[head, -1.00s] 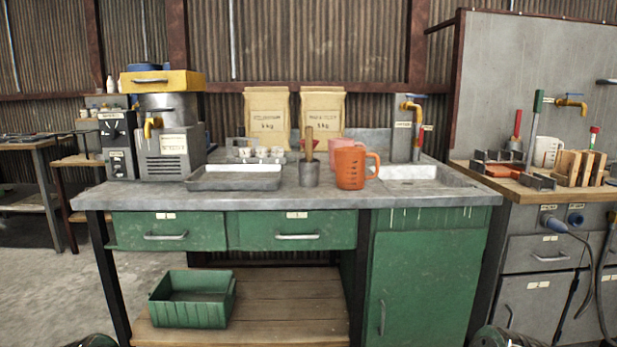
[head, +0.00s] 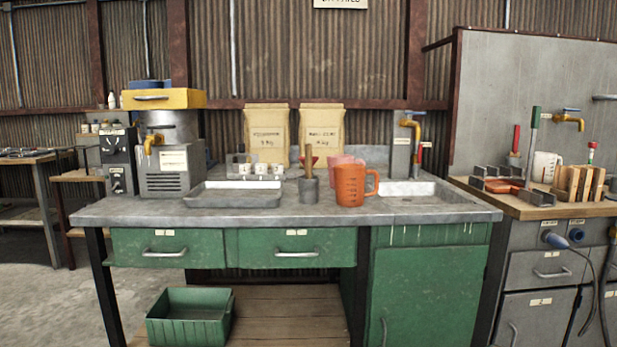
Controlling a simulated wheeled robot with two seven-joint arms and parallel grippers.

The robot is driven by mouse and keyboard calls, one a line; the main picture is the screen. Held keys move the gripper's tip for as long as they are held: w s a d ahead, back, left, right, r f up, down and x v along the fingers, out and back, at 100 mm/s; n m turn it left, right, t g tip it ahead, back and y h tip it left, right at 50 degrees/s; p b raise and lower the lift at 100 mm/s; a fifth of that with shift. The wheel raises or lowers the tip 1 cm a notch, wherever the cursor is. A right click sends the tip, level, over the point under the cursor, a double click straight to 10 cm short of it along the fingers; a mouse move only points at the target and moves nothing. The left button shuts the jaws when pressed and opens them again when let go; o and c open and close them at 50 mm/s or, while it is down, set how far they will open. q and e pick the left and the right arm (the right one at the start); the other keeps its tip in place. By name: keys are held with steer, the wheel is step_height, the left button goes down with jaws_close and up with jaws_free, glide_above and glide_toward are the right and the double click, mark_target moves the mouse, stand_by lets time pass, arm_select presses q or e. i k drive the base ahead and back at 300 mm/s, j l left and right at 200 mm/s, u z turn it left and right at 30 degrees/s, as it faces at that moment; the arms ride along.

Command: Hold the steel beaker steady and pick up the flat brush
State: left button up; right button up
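A small grey steel beaker (head: 309,191) stands upright on the worktop, left of the orange jug. A brush with a wooden handle (head: 308,158) stands in it, handle upward; its lower part is hidden inside the beaker, so I cannot tell its shape there. Neither of my grippers shows in the head view.
An orange measuring jug (head: 350,186) stands close to the beaker's right, with a pink cup (head: 333,163) behind. A metal tray (head: 234,195) lies to the left. Paper bags (head: 267,130) stand behind. The sink (head: 410,189) is at right. The worktop's front strip (head: 270,218) is clear.

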mark_target(308, 147)
steer(key=i+j+z, duration=0.45)
steer(key=i+j, duration=0.4)
